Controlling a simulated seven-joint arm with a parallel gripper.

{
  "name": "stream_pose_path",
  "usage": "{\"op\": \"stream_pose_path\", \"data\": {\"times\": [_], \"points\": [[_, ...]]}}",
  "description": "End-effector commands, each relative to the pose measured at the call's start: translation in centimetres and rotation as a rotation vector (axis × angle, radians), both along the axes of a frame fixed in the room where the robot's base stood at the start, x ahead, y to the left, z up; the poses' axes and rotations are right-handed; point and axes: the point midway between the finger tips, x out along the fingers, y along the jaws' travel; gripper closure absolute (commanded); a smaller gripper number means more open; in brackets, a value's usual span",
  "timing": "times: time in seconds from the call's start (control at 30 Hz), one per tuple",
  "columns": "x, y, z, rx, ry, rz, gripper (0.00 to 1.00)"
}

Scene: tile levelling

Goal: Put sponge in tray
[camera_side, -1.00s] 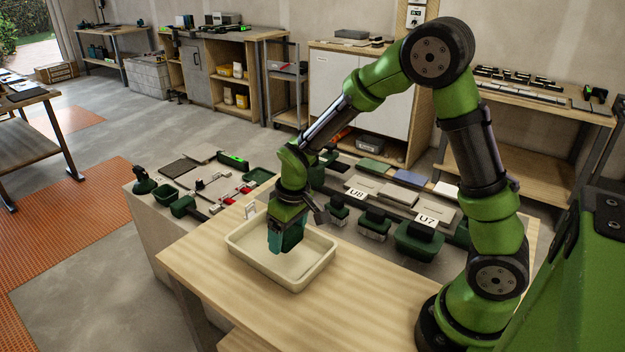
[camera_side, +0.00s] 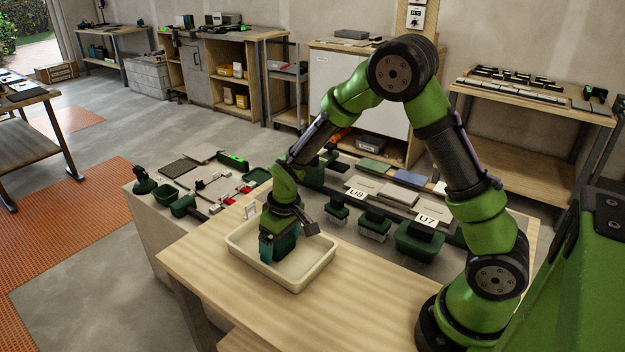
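The tray (camera_side: 318,262) is a cream, shallow, rounded rectangular tub on the wooden bench. My gripper (camera_side: 279,246) points down inside its rim, towards the left half. A dark green block (camera_side: 285,244), which I take to be the sponge, sits between the teal fingers, and the gripper looks shut on it. The block is low in the tray, close to the floor of it. The fingers and wrist hide part of it, and I cannot tell whether its underside touches the tray.
The wooden bench top (camera_side: 345,310) is clear in front of the tray. Behind the tray stand several dark green tools, with the U8 label (camera_side: 356,194) and U7 label (camera_side: 427,220). A small white stand (camera_side: 250,210) is close to the tray's back left corner.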

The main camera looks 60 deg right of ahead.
Motion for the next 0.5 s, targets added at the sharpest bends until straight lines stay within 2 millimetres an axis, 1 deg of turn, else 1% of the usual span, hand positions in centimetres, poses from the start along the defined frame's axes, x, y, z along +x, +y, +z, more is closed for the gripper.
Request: {"op": "stream_pose_path", "data": {"times": [0.23,0.33,0.43,0.5], "points": [[0.0,0.0,0.0,0.000,0.000,0.000,0.00],[0.0,0.0,0.4,0.000,-0.001,0.000,0.00],[-0.1,0.0,1.6,0.000,-0.004,0.000,0.00],[-0.2,0.0,2.8,0.000,-0.006,0.000,0.00]]}}
